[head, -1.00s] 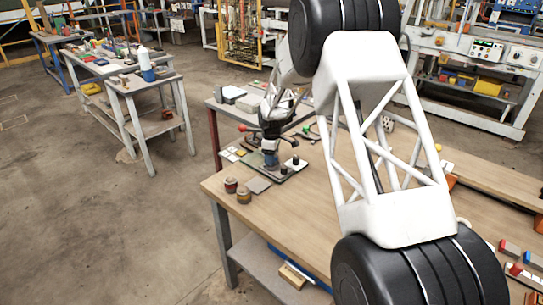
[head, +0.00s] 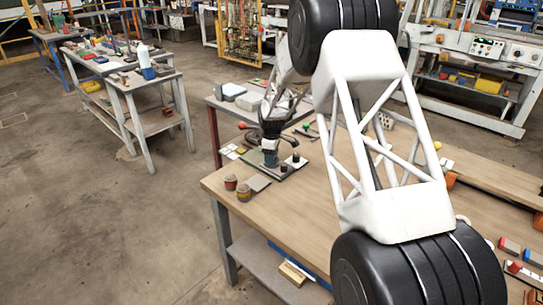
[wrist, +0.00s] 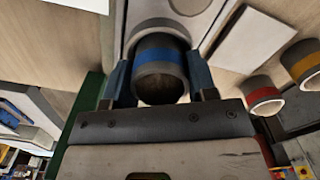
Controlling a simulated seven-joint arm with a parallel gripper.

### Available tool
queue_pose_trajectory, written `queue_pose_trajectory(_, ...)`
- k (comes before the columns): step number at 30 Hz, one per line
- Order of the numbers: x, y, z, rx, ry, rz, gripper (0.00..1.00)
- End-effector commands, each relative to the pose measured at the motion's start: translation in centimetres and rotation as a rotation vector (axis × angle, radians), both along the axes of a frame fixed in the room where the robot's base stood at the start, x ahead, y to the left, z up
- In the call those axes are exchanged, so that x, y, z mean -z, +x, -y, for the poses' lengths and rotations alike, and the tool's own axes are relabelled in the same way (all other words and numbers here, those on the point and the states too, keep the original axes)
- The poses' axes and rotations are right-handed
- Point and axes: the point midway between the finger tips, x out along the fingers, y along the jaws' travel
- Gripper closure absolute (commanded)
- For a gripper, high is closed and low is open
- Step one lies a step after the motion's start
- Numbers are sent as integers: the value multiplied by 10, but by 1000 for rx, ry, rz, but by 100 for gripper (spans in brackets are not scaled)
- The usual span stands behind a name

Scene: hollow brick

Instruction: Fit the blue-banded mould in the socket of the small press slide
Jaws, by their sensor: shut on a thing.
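The blue-banded mould (wrist: 160,55) is a dark grey hollow cylinder. In the wrist view it stands between the two blue-grey fingers of my gripper (wrist: 162,84), which is shut on it. In the head view the mould (head: 270,159) shows small below my gripper (head: 270,152), over the dark base of the small press (head: 290,167). In the wrist view a pale slide plate (wrist: 128,12) with rounded outlines lies just beyond the mould. The mould hides what is directly behind it, so I cannot tell whether it is seated in the socket.
A red-banded mould (head: 231,182) and a yellow-banded mould (head: 243,192) stand left of the press near the table's edge. A dark post (head: 295,158) rises on the press. The wooden table (head: 285,215) is clear in front.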

Motion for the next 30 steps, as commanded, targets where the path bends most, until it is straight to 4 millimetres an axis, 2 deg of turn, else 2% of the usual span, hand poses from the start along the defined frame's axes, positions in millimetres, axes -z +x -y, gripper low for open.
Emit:
queue_pose_trajectory(4,-1,0,0,0,0,1,85)
queue_pose_trajectory(5,-1,0,0,0,0,1,45)
queue_pose_trajectory(10,-1,0,0,0,0,1,19)
queue_pose_trajectory(22,-3,0,0,0,0,0,18)
queue_pose_trajectory(30,-27,0,0,0,0,2,18)
